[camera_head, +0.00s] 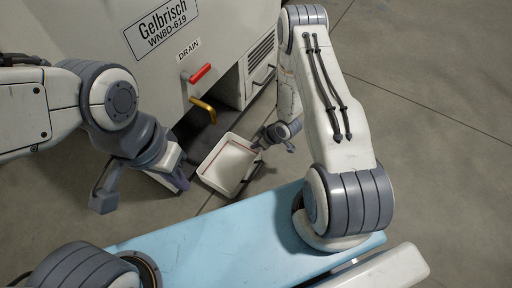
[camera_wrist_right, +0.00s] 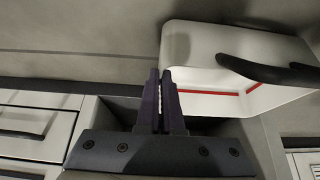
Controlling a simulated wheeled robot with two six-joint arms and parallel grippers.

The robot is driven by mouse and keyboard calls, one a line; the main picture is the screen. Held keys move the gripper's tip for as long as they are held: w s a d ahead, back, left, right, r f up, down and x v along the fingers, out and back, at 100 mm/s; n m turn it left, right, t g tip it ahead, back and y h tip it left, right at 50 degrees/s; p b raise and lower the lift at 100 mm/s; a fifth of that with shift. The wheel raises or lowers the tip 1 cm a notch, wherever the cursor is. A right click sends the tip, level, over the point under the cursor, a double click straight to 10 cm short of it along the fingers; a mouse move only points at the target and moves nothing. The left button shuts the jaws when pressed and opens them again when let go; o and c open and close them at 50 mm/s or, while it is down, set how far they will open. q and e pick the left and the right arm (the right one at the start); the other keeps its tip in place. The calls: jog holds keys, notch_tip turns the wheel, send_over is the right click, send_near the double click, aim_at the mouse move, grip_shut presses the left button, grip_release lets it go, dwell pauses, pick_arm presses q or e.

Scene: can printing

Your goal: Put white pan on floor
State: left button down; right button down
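The white pan (camera_head: 226,167) is a shallow rectangular tray with a red line inside and dark handles. In the head view it sits at the centre, in front of the machine's drain opening. My right gripper (camera_head: 262,143) is at its upper right corner. In the right wrist view, my right gripper's fingers (camera_wrist_right: 164,88) are nearly together at the edge of the pan (camera_wrist_right: 205,45), seemingly with its thin rim between them. My left gripper (camera_head: 142,192) has its fingers spread, empty, just left of the pan. I cannot tell whether the pan touches the floor.
The large machine (camera_head: 110,35) with red (camera_head: 200,73) and yellow (camera_head: 204,108) drain handles stands behind the pan. A grey vented cabinet (camera_head: 255,75) is on its right. Open concrete floor (camera_head: 440,130) lies to the right. My light blue base is in front.

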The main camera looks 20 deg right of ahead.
jog(key=shift+f, duration=0.15)
jog(key=c, duration=1.1)
grip_release()
